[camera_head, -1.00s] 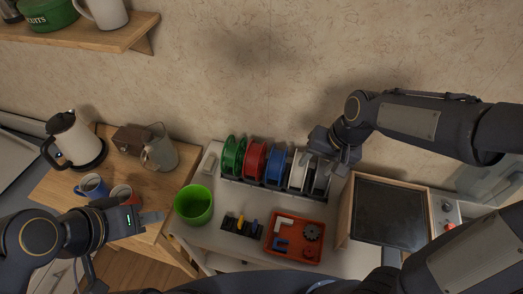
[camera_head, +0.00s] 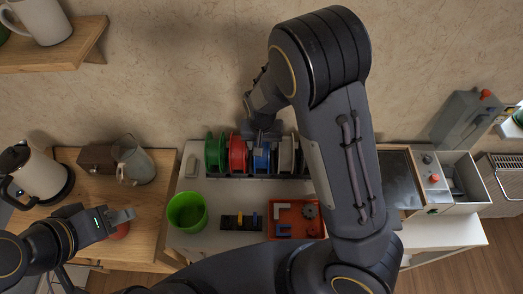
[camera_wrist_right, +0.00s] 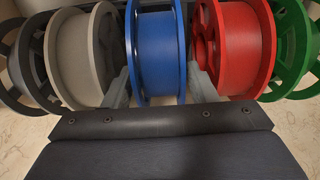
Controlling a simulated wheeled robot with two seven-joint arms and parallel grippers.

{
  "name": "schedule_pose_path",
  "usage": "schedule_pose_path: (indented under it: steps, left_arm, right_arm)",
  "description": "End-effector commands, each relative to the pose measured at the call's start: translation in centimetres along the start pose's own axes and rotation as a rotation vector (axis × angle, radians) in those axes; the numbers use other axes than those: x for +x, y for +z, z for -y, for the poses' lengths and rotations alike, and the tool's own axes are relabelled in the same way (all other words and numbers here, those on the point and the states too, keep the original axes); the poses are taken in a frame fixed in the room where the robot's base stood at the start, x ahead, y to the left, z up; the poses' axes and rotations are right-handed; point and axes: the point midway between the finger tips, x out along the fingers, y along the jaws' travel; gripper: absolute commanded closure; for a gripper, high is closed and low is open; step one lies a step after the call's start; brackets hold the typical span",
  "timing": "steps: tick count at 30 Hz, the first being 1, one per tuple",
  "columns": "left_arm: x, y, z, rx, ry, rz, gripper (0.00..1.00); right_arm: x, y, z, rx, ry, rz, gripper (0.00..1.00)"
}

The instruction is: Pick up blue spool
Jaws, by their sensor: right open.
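The blue spool (camera_head: 262,157) stands upright in a row of spools on a dark rack, between the red spool (camera_head: 238,155) and the grey-white spool (camera_head: 286,155). In the right wrist view the blue spool (camera_wrist_right: 158,50) is in the middle, between the fingers of my right gripper (camera_wrist_right: 160,88). The fingers are apart, one on each side of it; I cannot tell if they touch it. In the head view my right gripper (camera_head: 262,130) is just above the blue spool, partly hidden by its arm. My left gripper (camera_head: 122,215) is at the lower left, away from the spools; its opening is unclear.
A green spool (camera_head: 215,154) stands left of the red one. A green bucket (camera_head: 187,211) and an orange tray (camera_head: 296,232) with parts sit in front on the white table. A kettle (camera_head: 35,172) and jug (camera_head: 134,160) stand on the wooden table at left.

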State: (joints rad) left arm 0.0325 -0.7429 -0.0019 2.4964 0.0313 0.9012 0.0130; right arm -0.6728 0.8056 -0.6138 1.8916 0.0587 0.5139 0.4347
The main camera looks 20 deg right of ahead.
Motion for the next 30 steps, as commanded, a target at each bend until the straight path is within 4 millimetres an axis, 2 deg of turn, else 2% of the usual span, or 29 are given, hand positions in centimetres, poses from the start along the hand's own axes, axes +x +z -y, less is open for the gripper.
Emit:
schedule_pose_path:
  steps: [3, 9, 19, 26, 30]
  left_arm:
    - [-0.1, 0.0, 0.0, 0.000, 0.000, 0.000, 0.64]
    - [0.0, 0.0, 0.0, 0.000, 0.000, 0.000, 0.64]
    - [0.0, 0.0, 0.0, 0.000, 0.000, 0.000, 0.64]
    - [0.0, 0.0, 0.0, 0.000, 0.000, 0.000, 0.64]
    - [0.1, 0.1, 0.1, 0.000, 0.000, 0.000, 0.64]
  right_arm:
    - [0.8, 0.0, 0.0, 0.000, -0.001, 0.000, 0.48]
    - [0.8, 0.0, 0.0, 0.000, -0.002, 0.000, 0.48]
    - [0.8, 0.0, 0.0, 0.000, -0.002, 0.000, 0.89]
    - [0.6, 0.0, 0.1, 0.000, -0.003, -0.002, 0.89]
    - [-0.8, -0.3, 0.2, 0.000, -0.006, -0.005, 0.89]
